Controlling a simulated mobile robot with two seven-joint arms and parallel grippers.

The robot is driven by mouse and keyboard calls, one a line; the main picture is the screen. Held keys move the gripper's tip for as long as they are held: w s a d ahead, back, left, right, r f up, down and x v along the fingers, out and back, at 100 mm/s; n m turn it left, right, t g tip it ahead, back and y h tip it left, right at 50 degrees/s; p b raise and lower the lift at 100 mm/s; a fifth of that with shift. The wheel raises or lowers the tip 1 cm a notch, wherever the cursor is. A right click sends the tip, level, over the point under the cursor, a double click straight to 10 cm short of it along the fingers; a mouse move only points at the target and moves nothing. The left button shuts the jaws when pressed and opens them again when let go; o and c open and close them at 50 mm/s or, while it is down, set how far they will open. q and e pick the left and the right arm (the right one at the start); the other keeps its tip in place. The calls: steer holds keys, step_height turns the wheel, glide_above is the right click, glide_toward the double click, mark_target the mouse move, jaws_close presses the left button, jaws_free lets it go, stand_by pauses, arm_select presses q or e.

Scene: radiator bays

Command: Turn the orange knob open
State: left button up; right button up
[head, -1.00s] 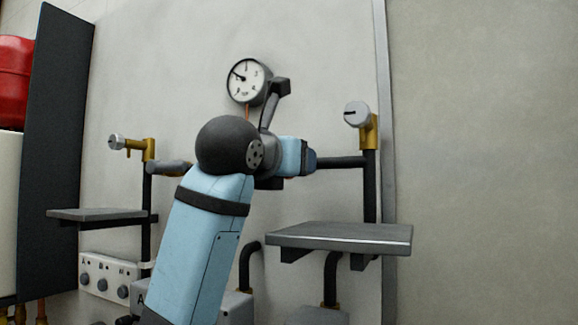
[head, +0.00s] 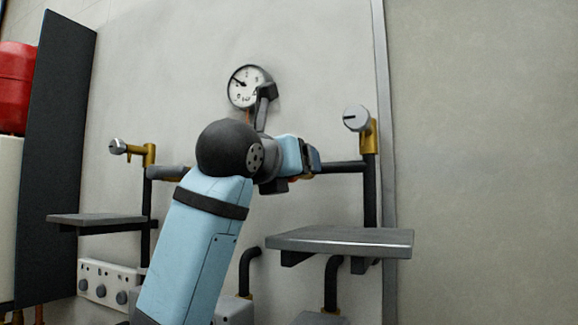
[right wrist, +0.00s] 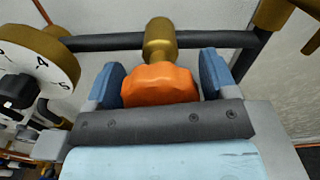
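The orange knob (right wrist: 158,86) sits on a brass valve body (right wrist: 159,38) on a dark horizontal pipe in the right wrist view. In the head view my right arm hides nearly all of the knob; my right gripper (head: 310,160) points right at the horizontal pipe. My left gripper is in neither view.
A pressure gauge (head: 244,87) hangs on the wall above my wrist. A grey shelf (head: 340,241) juts out below right, another (head: 95,219) at left. Brass valves (head: 369,132) with round grey heads stand on both sides. A dark panel (head: 50,150) and red tank (head: 15,88) are at far left.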

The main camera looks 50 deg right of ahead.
steer(key=shift+o, duration=0.4)
steer(key=shift+a, duration=0.1)
steer(key=shift+a, duration=0.25)
steer(key=b+v, duration=0.4)
steer(key=v, duration=0.9)
steer(key=shift+s, duration=0.15)
